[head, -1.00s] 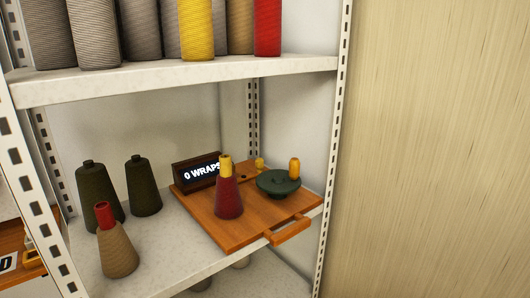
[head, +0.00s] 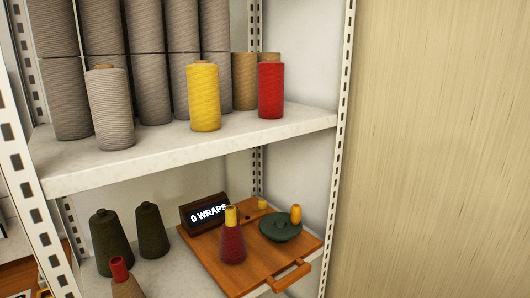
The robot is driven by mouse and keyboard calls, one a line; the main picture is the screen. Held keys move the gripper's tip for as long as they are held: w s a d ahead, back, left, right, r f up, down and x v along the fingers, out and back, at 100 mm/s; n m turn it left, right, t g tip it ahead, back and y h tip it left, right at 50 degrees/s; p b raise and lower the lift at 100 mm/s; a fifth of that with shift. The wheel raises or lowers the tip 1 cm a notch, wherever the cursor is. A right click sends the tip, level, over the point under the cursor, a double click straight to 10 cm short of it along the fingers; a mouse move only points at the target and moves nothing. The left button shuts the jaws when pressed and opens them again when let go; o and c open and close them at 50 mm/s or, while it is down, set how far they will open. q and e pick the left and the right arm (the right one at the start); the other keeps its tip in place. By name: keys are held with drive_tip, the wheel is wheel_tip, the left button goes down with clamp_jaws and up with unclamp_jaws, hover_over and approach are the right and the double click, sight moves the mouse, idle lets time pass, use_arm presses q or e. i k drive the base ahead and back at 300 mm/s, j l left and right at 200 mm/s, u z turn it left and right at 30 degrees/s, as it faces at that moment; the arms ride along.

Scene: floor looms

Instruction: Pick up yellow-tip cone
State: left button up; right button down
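The yellow-tip cone (head: 232,242) has a dark red wound body and a yellow tip. It stands upright on a wooden board (head: 214,262) on the lower shelf, in front of a small display reading "0 WRAPS" (head: 207,213). Neither of my grippers is in the head view. Nothing is seen touching the cone.
A dark green disc (head: 280,228) and small yellow pegs (head: 296,214) are on the board's right. Dark cones (head: 110,242) and a red-tip tan cone (head: 121,275) stand left. The upper shelf (head: 190,150) holds several spools. A shelf post (head: 338,150) bounds the right.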

sight(233, 252)
drive_tip(key=k+l, duration=0.15)
drive_tip(key=k, duration=0.35)
drive_tip(key=k+l, duration=0.15)
drive_tip(key=k, duration=0.35)
